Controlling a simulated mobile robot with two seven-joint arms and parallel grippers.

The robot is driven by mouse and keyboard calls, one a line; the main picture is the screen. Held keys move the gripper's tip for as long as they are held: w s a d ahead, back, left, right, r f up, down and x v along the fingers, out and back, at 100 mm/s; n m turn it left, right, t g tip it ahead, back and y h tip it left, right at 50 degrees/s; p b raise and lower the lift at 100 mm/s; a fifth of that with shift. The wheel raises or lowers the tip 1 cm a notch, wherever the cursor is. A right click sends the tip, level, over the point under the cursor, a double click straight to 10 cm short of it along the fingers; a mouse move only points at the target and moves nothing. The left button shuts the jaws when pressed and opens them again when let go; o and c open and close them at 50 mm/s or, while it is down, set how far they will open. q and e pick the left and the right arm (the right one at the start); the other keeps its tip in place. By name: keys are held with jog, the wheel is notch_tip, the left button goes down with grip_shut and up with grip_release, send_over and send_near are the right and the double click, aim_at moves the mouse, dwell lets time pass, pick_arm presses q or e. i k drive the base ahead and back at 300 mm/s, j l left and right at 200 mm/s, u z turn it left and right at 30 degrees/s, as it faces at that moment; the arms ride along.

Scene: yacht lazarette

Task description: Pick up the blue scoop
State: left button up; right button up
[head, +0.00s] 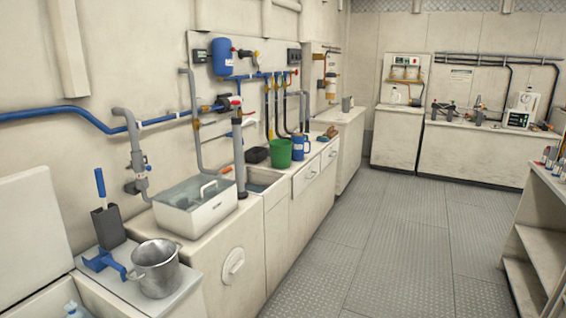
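A blue object that looks like the scoop (103,262) lies on the white counter top (182,298) at the lower left, its handle end reaching toward a steel pot (156,268). Whether the two touch, I cannot tell. Behind it stands a dark grey block-shaped holder or tool (108,228) with an upright blue handle (100,183). Neither of my grippers is in view.
An open bin or locker (50,304) is at the lower left corner. A white water-filled tub (215,210), a green bucket (281,154) and a blue jug (299,147) stand farther along. Grey floor (370,240) is clear; shelves (540,235) stand right.

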aim_at(105, 259)
jog(key=u, duration=1.75)
